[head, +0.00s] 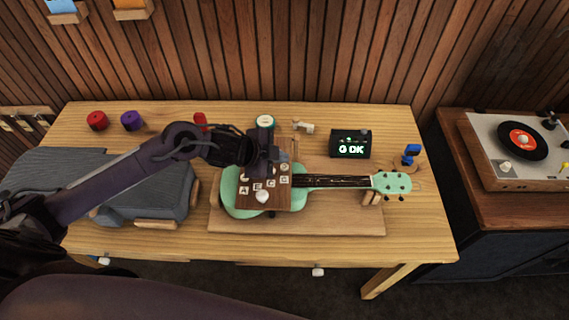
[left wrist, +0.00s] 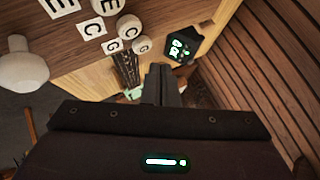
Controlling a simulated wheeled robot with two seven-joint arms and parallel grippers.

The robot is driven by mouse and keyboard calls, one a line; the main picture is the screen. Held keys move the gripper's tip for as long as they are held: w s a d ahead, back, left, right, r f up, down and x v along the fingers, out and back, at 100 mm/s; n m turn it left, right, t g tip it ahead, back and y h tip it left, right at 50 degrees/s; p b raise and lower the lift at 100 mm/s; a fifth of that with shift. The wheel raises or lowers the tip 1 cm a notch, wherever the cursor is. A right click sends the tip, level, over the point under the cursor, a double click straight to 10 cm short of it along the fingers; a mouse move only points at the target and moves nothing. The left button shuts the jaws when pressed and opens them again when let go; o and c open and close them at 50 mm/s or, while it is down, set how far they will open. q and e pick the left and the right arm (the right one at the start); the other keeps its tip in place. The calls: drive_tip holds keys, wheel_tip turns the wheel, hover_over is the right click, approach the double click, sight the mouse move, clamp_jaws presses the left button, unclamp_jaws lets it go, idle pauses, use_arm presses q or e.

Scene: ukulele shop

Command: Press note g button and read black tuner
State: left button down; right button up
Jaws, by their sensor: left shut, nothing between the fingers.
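The black tuner (head: 350,144) stands at the back of the table, its screen lit green and reading what looks like "G OK". It also shows in the left wrist view (left wrist: 183,47). A wooden button board (head: 265,198) lies over the body of the mint-green ukulele (head: 233,203), with letter tiles A, E, C, G and round buttons. The note G button (left wrist: 141,45) is the round one beside the G tile (left wrist: 112,46). My left gripper (left wrist: 160,70) is shut and empty, its tips close beside the G button; I cannot tell if they touch. My right gripper is out of view.
A grey case (head: 150,190) lies left of the ukulele. Red (head: 97,120) and purple (head: 132,120) round items sit at the back left. A blue item (head: 411,152) stands right of the tuner. A record player (head: 515,150) is on a separate cabinet.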

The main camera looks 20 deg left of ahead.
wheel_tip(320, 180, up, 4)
drive_tip(key=p, duration=0.3)
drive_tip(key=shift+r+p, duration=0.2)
drive_tip(key=shift+p, duration=0.15)
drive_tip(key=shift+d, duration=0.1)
idle(0.4)
